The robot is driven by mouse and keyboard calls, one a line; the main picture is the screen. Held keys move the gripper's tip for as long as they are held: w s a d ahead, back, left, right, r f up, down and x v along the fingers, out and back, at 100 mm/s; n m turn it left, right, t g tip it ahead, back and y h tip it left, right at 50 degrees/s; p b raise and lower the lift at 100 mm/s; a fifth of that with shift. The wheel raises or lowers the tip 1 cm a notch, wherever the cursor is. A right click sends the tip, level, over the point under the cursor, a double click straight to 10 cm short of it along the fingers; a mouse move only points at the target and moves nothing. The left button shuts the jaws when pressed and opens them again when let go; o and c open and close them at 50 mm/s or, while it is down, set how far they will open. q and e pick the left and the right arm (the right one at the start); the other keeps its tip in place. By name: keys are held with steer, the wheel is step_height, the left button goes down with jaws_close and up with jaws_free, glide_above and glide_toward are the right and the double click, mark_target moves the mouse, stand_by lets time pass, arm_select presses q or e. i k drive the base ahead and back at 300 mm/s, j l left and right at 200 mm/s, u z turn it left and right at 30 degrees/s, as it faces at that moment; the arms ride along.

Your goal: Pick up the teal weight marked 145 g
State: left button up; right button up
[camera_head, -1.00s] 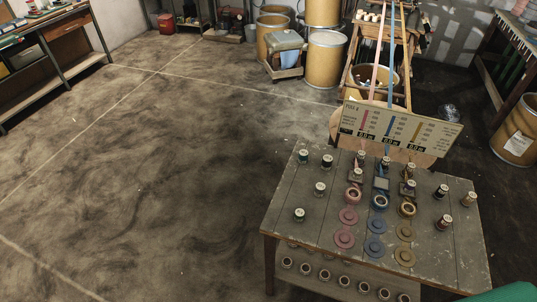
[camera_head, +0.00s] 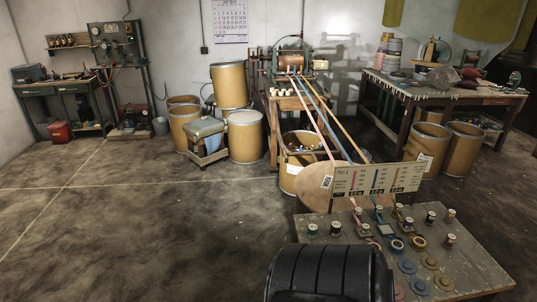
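Several small weights with pale tops stand upright on the grey wooden table (camera_head: 478,268) at the lower right. Two dark ones stand near its left edge, one at the corner (camera_head: 312,230) and one beside it (camera_head: 337,229). Others stand toward the right, such as a dark one (camera_head: 431,218) and a reddish one (camera_head: 449,241). They are too small for me to read any marking or to tell which is the teal 145 g one. A black ribbed shape, perhaps part of my arm, hides the table's front left. Neither gripper shows.
A sign board (camera_head: 378,180) stands at the table's back edge, with pink, blue and yellow tapes running up behind it. Blue discs (camera_head: 408,265) and yellow discs (camera_head: 430,262) lie on the table. Drums (camera_head: 245,137) and a workbench (camera_head: 445,92) stand behind. The floor at left is clear.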

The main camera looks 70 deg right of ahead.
mark_target(312, 228)
steer(key=i+z, duration=0.35)
steer(key=i+j+z, duration=0.35)
steer(key=i+l+z, duration=0.1)
steer(key=z, duration=0.35)
steer(key=i+z, duration=0.25)
steer(key=z, duration=0.2)
steer(key=i+z, duration=0.15)
steer(key=z, duration=0.35)
steer(key=i+j+z, duration=0.15)
steer(key=z, duration=0.3)
